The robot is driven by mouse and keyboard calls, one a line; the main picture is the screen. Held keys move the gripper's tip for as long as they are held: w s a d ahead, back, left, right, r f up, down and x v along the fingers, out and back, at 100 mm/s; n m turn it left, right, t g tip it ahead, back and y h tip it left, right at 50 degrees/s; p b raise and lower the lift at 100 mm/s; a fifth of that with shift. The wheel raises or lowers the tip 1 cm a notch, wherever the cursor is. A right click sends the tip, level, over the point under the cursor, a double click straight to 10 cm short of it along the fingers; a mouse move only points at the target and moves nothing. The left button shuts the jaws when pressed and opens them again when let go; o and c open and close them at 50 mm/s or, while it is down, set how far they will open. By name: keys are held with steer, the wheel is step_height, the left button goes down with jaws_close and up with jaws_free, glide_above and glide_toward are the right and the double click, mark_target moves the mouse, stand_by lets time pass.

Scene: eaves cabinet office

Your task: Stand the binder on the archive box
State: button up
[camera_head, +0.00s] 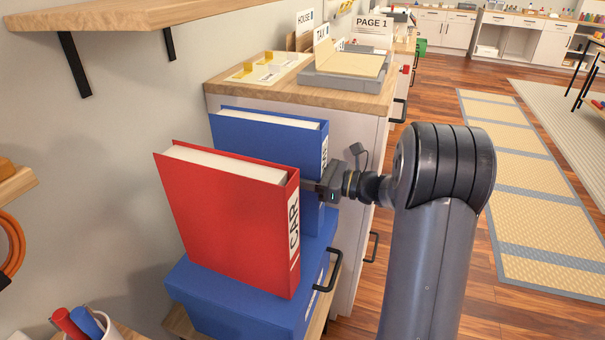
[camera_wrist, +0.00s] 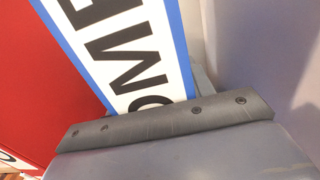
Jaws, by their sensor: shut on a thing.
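The blue binder (camera_head: 265,138) is upright behind the red binder, with its labelled spine facing right. My gripper (camera_head: 322,188) is shut on the blue binder at its spine side. The wrist view shows the binder's white label (camera_wrist: 135,50) with large black letters close to the gripper (camera_wrist: 165,122). The blue archive box (camera_head: 225,302) lies below both binders. The red binder (camera_head: 225,225) stands upright on the box's near part and hides the blue binder's lower part. I cannot tell whether the blue binder's bottom touches the box.
The red binder also fills the left of the wrist view (camera_wrist: 40,80). Behind stands a wood-topped cabinet (camera_head: 285,95) with a grey tray (camera_head: 345,80). A wooden shelf (camera_head: 110,14) juts from the wall at upper left. A pen cup (camera_head: 108,325) is at lower left. Floor is open to the right.

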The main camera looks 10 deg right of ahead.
steer(key=o, duration=1.5)
steer(key=shift+r, duration=0.25)
steer(key=p+v, duration=0.1)
steer(key=v, duration=1.1)
steer(key=shift+f, duration=0.1)
